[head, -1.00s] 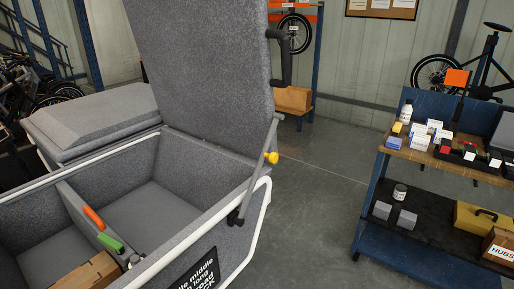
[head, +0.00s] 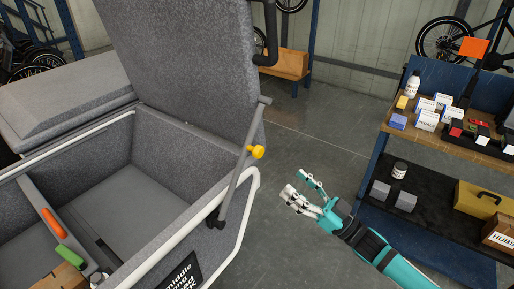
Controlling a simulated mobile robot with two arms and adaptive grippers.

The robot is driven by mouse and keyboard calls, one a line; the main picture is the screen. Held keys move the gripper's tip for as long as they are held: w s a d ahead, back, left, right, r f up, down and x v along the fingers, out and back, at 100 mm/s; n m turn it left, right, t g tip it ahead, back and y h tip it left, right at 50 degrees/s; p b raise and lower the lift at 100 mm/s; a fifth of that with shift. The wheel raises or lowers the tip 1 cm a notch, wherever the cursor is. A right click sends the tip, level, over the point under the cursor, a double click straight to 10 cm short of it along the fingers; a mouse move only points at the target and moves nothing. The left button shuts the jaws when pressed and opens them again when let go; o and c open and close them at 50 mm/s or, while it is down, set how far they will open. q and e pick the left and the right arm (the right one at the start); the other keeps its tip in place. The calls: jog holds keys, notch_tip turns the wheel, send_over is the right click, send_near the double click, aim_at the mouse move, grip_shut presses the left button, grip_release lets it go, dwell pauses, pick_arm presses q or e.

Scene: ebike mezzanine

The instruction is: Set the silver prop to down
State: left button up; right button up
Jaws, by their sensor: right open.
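The silver prop (head: 236,172) is a grey rod with a yellow knob (head: 257,152). It stands tilted at the right side of the cargo box, from a dark pivot (head: 215,220) on the box's side up to the edge of the raised grey lid (head: 185,60). My right gripper (head: 299,190) is teal with pale fingers. It is open and empty over the floor, to the right of the prop and apart from it, fingers pointing left. My left gripper is not in view.
The open grey box has a white rim (head: 190,238) and holds orange and green-handled items and a cardboard piece. A workbench (head: 455,148) with bottles, small boxes and a yellow case stands at the right. Clear floor (head: 320,135) lies between box and bench.

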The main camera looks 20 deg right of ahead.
aim_at(261, 155)
jog(key=p+x, duration=0.2)
jog(key=x, duration=1)
jog(key=shift+w+d+f+p, duration=0.1)
jog(key=shift+d+p, duration=0.05)
jog(key=shift+p, duration=0.25)
jog(key=shift+w+a, duration=0.3)
jog(key=shift+w, duration=0.15)
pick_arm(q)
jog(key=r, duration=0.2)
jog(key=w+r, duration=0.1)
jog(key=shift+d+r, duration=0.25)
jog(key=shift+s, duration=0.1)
pick_arm(e)
grip_shut()
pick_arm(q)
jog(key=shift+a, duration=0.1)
